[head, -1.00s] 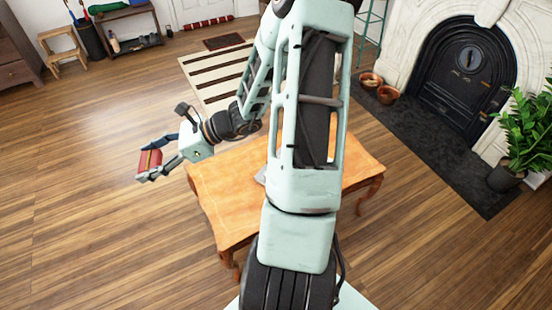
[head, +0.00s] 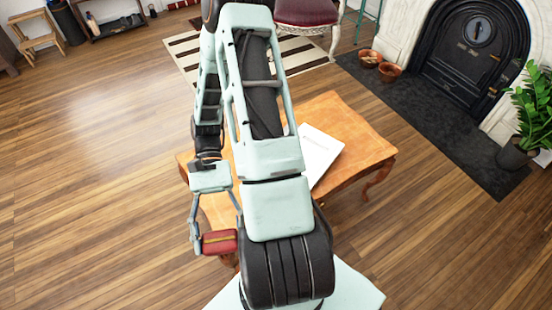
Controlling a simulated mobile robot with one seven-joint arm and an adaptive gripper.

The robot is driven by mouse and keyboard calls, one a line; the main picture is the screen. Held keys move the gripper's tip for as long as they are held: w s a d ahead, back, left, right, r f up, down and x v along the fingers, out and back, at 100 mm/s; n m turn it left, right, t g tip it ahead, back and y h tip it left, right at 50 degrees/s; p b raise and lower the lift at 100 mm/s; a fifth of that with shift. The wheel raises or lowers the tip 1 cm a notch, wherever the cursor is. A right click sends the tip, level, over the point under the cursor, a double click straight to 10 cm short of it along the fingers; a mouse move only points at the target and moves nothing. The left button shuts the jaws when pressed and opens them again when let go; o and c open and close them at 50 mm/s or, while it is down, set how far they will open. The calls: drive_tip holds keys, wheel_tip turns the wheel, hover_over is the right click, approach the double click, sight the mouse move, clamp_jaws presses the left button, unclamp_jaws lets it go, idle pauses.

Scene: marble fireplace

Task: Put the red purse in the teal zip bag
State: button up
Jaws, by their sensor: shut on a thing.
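The red purse (head: 220,242) has a yellowish stripe along it. My gripper (head: 217,240) is shut on it, with the fingers pointing down in the picture, at the near left end of the wooden table. The purse appears held in the air beside or over the table's near left corner; its height is hard to tell. No teal zip bag can be made out; my arm hides part of the table.
The orange wooden table (head: 340,120) carries a white book or box (head: 318,152) right of my arm. A red-seated chair (head: 306,14) stands behind it. The floor at left is clear.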

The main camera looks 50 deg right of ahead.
drive_tip(key=s+d+f+n+g+h+b, duration=0.1)
drive_tip(key=s+d+f+n+h+b, duration=0.15)
drive_tip(key=d+n+h, duration=0.35)
drive_tip(key=s+d+f+n+g+h+b, duration=0.2)
drive_tip(key=s+d+f+n+h, duration=0.15)
drive_tip(key=d, duration=0.45)
drive_tip(key=w+d+f+n+t+h+b, duration=0.2)
drive_tip(key=d+f+n+t+h+b, duration=0.15)
drive_tip(key=d+n+h, duration=0.65)
drive_tip(key=w+d+f+n+t+b, duration=0.2)
drive_tip(key=w+f+t+b, duration=0.3)
drive_tip(key=w, duration=0.4)
drive_tip(key=w+d+f+n+t+b, duration=0.2)
drive_tip(key=w+f+n+t+b, duration=0.3)
drive_tip(key=w+f, duration=0.3)
drive_tip(key=w+d+f+n+t+b, duration=0.2)
drive_tip(key=w+f+n+t+b, duration=0.2)
drive_tip(key=w, duration=0.7)
drive_tip(key=shift+w+f+n+t+h+b, duration=0.15)
drive_tip(key=shift+f+t+b, duration=0.1)
drive_tip(key=shift+f+t, duration=0.5)
drive_tip(key=shift+w+f+n+t+h+b, duration=0.2)
drive_tip(key=shift+f+t, duration=0.3)
drive_tip(key=shift+f, duration=0.35)
drive_tip(key=shift+w+f, duration=0.15)
drive_tip(key=shift+f, duration=0.1)
drive_tip(key=shift+w+d+f+b, duration=0.15)
drive_tip(key=shift+f+b, duration=0.6)
drive_tip(key=shift+f, duration=0.85)
